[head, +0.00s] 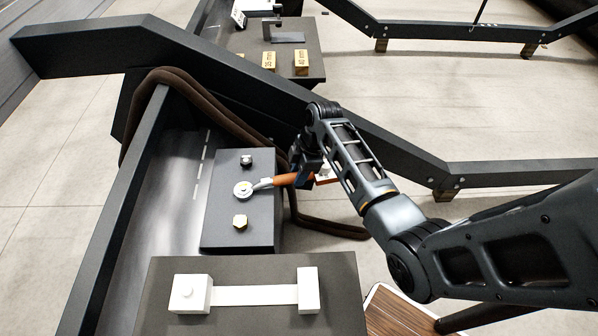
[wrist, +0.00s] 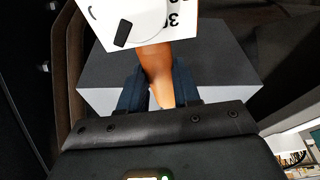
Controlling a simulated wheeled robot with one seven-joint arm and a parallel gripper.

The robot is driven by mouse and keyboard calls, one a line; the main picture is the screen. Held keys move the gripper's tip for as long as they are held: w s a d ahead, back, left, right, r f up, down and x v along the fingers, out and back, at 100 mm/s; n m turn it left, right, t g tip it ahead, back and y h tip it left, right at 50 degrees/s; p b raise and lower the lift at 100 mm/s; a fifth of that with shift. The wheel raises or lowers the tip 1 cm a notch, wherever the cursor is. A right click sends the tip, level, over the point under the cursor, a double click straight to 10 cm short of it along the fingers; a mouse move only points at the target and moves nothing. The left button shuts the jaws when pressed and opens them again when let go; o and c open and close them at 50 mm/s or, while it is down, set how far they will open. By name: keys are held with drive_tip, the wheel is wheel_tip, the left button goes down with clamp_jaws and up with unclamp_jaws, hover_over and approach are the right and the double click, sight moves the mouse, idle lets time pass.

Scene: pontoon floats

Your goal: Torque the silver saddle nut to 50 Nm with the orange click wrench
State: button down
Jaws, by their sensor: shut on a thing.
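The orange click wrench (head: 283,180) lies roughly level over a dark block. Its round silver head (head: 243,190) is at the middle spot between a black nut and a brass nut. The silver saddle nut does not show apart from this head, so I cannot tell how they fit. My gripper (head: 303,176) is shut on the orange handle, right of the head. In the wrist view, the blue fingers (wrist: 158,92) close around the orange handle (wrist: 168,62). A white scale plate (wrist: 182,24) with a round dial and "30" partly showing covers the handle's far part.
The dark block (head: 263,225) carries the black nut (head: 246,160) behind and the brass nut (head: 240,222) in front. A nearer block (head: 245,268) bears a white bracket (head: 255,294). A brown hose (head: 215,103) and dark beams (head: 225,72) lie close behind.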

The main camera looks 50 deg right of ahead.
drive_tip(key=shift+r, duration=0.1)
drive_tip(key=shift+s+a+p, duration=0.25)
drive_tip(key=shift+a+p, duration=0.05)
drive_tip(key=shift+p, duration=0.15)
drive_tip(key=shift+s+a+m+p, duration=0.45)
drive_tip(key=shift+m+p, duration=0.15)
drive_tip(key=shift+m, duration=0.1)
drive_tip(key=shift+s+a+m+h+p, duration=0.25)
drive_tip(key=shift+m+h+p, duration=0.05)
drive_tip(key=shift+p, duration=0.05)
drive_tip(key=shift+s+a+m+t+p, duration=0.3)
drive_tip(key=shift+s+a+m+p, duration=0.2)
drive_tip(key=shift+a+m+p, duration=0.15)
idle(0.9)
drive_tip(key=shift+s+a+p, duration=0.1)
drive_tip(key=shift+a+p, duration=0.2)
drive_tip(key=shift+a, duration=0.05)
drive_tip(key=shift+s+a+m, duration=0.2)
drive_tip(key=shift+a+m, duration=0.05)
drive_tip(key=shift+m, duration=0.1)
drive_tip(key=shift+s+a+m+h+p, duration=0.15)
drive_tip(key=shift+a+m+h+p, duration=0.2)
drive_tip(key=shift+p, duration=0.15)
